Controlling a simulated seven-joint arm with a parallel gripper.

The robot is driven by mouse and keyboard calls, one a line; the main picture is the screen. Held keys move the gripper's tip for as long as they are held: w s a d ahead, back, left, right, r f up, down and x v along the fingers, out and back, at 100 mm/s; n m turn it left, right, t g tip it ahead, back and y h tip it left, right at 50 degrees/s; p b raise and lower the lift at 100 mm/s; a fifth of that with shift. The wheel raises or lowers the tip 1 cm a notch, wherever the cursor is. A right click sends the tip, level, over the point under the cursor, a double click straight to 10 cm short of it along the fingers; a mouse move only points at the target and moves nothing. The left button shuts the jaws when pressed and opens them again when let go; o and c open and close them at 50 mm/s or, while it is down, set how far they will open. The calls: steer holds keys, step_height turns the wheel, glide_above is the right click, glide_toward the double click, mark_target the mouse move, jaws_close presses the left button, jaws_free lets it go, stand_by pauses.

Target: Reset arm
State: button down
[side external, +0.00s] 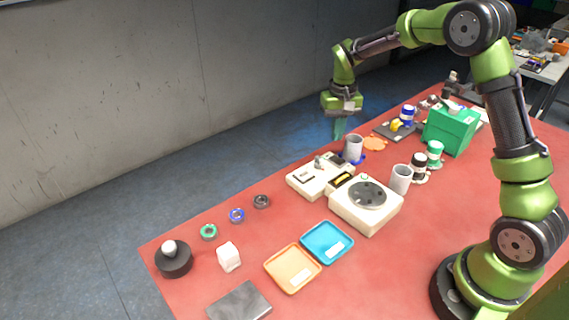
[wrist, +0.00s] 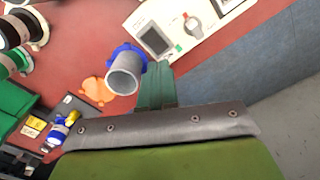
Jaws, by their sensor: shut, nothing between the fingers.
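My green arm reaches over the red table (side external: 380,260) from the right. My gripper (side external: 339,137) points down above the table's far edge, near a grey cup (side external: 353,149) on a blue base. Its teal fingers are together with nothing between them. In the wrist view my gripper (wrist: 152,72) also looks shut, and the grey cup (wrist: 124,78) stands beside the fingertips. I cannot tell the exact gap between the fingers and the cup.
A white device (side external: 320,177) and a round-plate device (side external: 366,203) stand mid-table. A second grey cup (side external: 401,179), a green box (side external: 450,128), an orange tray (side external: 292,268), a blue tray (side external: 327,242) and a black round base (side external: 174,261) stand around. The front right table is clear.

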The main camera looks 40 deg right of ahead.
steer(key=shift+r, duration=0.5)
steer(key=shift+w, duration=0.1)
steer(key=shift+s+a+f, duration=0.1)
steer(key=shift+s+a, duration=0.2)
steer(key=shift+s, duration=0.25)
steer(key=shift+s+a+f, duration=0.1)
steer(key=shift+s+a, duration=0.15)
steer(key=shift+s, duration=0.25)
steer(key=s+a+r+t, duration=0.2)
steer(key=s+a+r, duration=0.1)
steer(key=s, duration=0.4)
steer(key=s+a+r+n+t+y, duration=0.1)
steer(key=s+a+r+t, duration=0.1)
steer(key=s+a+r, duration=0.2)
steer(key=s+a+r+n+t+y, duration=0.1)
steer(key=s+a+r+t, duration=0.2)
steer(key=s+r, duration=0.4)
steer(key=s+a, duration=0.1)
steer(key=s, duration=0.1)
steer(key=shift+s+a+r, duration=0.15)
steer(key=shift+s+a, duration=0.05)
steer(key=shift+s, duration=0.15)
